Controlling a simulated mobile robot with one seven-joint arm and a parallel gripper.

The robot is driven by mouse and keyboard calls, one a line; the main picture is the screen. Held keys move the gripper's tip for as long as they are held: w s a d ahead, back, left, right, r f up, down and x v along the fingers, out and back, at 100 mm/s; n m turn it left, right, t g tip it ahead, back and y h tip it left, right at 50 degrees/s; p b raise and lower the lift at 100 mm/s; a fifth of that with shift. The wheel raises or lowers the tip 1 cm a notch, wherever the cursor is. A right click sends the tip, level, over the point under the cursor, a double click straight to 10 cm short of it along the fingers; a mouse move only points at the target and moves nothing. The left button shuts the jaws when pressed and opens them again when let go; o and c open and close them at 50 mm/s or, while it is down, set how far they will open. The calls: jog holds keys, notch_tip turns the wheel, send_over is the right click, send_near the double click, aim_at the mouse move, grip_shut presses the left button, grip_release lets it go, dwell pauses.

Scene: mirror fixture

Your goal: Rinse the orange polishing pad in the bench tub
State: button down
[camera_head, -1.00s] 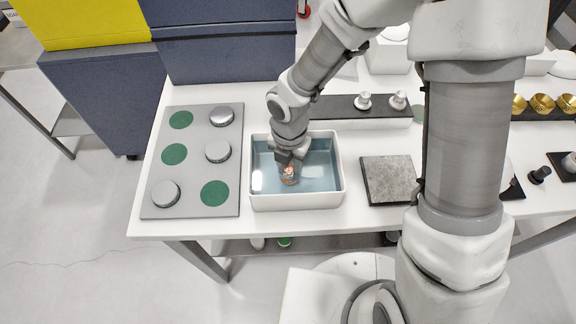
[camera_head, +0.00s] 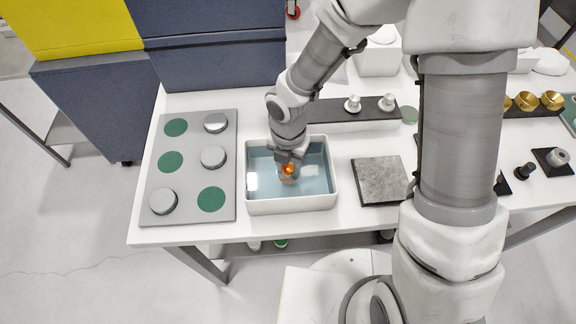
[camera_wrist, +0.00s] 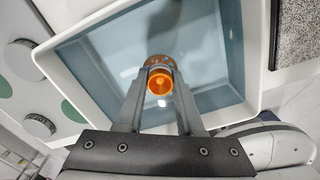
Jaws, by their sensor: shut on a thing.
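The bench tub (camera_head: 318,203) is a white rectangular basin with bluish water, standing on the white bench. My gripper (camera_head: 288,163) reaches down into it from above. In the wrist view my gripper (camera_wrist: 158,92) is shut on the pad's round orange top (camera_wrist: 159,83). A wider brownish rim shows behind this top. The tub's white wall (camera_wrist: 256,50) surrounds the pad without touching it.
A grey board (camera_head: 228,160) with round grey discs and green spots lies left of the tub. A grey stone-like slab (camera_head: 380,181) lies right of it. A dark rack with two knobs (camera_head: 353,104) stands behind. Brass cups (camera_head: 527,101) stand far right.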

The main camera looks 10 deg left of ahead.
aim_at(288, 169)
jog(key=shift+r+p, duration=3.5)
jog(key=shift+r, duration=0.45)
jog(key=shift+r+p, duration=0.75)
jog(key=shift+r, duration=1.25)
jog(key=shift+s, duration=0.15)
